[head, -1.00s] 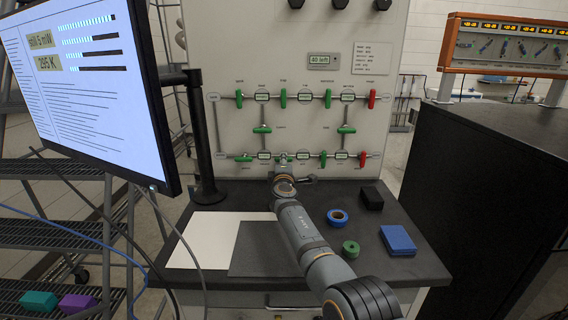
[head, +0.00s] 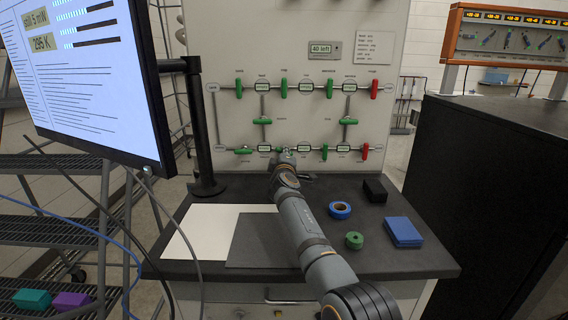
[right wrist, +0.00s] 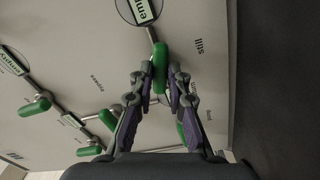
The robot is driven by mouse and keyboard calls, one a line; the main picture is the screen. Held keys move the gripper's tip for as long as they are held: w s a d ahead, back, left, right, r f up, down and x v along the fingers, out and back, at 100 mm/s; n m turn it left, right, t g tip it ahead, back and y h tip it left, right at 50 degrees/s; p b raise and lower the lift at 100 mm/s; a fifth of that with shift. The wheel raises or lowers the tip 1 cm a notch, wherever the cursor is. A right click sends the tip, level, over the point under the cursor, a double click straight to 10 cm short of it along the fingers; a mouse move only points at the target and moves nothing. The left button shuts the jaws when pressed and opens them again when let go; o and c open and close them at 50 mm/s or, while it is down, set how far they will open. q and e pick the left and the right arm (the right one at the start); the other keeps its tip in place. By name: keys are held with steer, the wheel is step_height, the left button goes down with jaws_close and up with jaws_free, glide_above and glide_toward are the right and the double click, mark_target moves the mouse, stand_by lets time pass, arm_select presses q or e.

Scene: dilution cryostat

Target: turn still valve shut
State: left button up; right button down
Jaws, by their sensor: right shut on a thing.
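The still valve's green handle (right wrist: 160,67) stands between the fingers of my right gripper (right wrist: 160,82) in the right wrist view, with the word "still" printed beside it. Both fingers press on its sides and the gripper is shut on it. In the head view my right gripper (head: 284,157) reaches the lower pipe row of the white panel (head: 310,120). It mostly hides the still handle there, so I cannot tell the handle's exact angle to the pipe. My left gripper is in neither current view.
Other green handles (head: 243,151) and red handles (head: 365,151) flank the held one. On the dark bench lie blue tape (head: 340,210), green tape (head: 354,240), a blue box (head: 403,231) and a black block (head: 375,190). A monitor (head: 85,80) stands at left.

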steer(key=shift+f+m+b, duration=0.2)
steer(key=shift+m+b, duration=0.7)
steer(key=shift+b, duration=0.3)
steer(key=shift+r+m+b, duration=0.2)
steer(key=shift+m+b, duration=0.4)
steer(key=shift+b, duration=0.05)
steer(key=c, duration=1.3)
jaws_free()
steer(key=shift+r, duration=0.1)
